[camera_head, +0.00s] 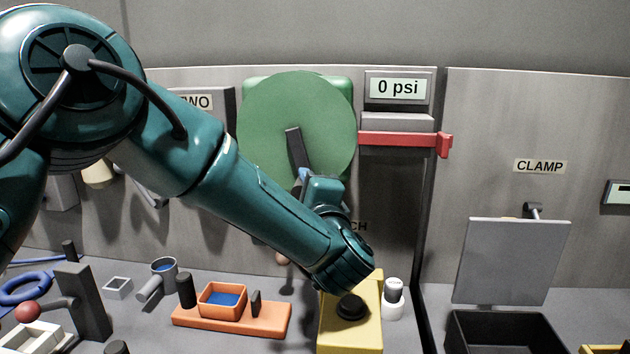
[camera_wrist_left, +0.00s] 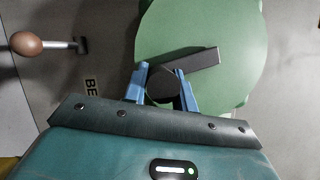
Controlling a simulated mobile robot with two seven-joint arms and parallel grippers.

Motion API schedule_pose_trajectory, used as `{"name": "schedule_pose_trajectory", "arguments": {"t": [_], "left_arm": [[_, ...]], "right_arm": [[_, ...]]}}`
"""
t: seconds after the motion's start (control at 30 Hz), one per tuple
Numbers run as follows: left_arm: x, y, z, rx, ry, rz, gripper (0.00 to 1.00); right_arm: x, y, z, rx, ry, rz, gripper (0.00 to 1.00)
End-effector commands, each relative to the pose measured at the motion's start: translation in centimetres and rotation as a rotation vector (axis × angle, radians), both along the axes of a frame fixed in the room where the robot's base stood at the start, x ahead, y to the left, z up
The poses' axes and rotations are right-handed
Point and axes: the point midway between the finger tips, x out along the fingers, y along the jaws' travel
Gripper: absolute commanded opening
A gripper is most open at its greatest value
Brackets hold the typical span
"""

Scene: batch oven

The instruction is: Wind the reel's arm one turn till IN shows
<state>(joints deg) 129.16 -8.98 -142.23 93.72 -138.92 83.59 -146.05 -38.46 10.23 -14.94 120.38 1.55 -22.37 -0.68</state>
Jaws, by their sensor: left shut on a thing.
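The reel is a large green disc (camera_head: 290,115) on the back wall; it also shows in the left wrist view (camera_wrist_left: 230,35). Its dark grey arm (camera_head: 295,147) runs from near the disc's middle down to my left gripper (camera_head: 302,176). In the left wrist view, the arm (camera_wrist_left: 200,60) slants from upper right to lower left, towards my left gripper (camera_wrist_left: 163,82). The gripper's two blue fingers are shut on the dark handle (camera_wrist_left: 160,90) at the arm's end. No IN mark shows; my arm hides the wall below the disc. My right gripper is not in view.
A gauge reading 0 psi (camera_head: 398,88) and a red lever (camera_head: 405,140) are right of the reel. Below my forearm stand a yellow box with a black button (camera_head: 350,335) and an orange tray (camera_head: 230,317). A brown knob (camera_wrist_left: 25,43) juts out nearby.

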Motion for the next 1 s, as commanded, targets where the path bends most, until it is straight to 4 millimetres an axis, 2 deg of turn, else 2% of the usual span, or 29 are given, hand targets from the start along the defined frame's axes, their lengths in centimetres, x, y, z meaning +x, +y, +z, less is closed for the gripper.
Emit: {"name": "schedule_pose_trajectory", "arguments": {"t": [0.03,0.43,1.0], "left_arm": [[-0.1,0.3,-0.5,0.039,0.006,0.001,0.0],[0.1,2.1,-1.0,0.24,-0.007,0.0,0.0],[0.1,2.3,-0.9,0.28,-0.011,0.0,0.0]], "right_arm": [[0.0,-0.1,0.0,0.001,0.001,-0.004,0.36],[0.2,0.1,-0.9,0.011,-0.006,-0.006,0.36],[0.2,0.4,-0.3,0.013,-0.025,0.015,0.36]]}}
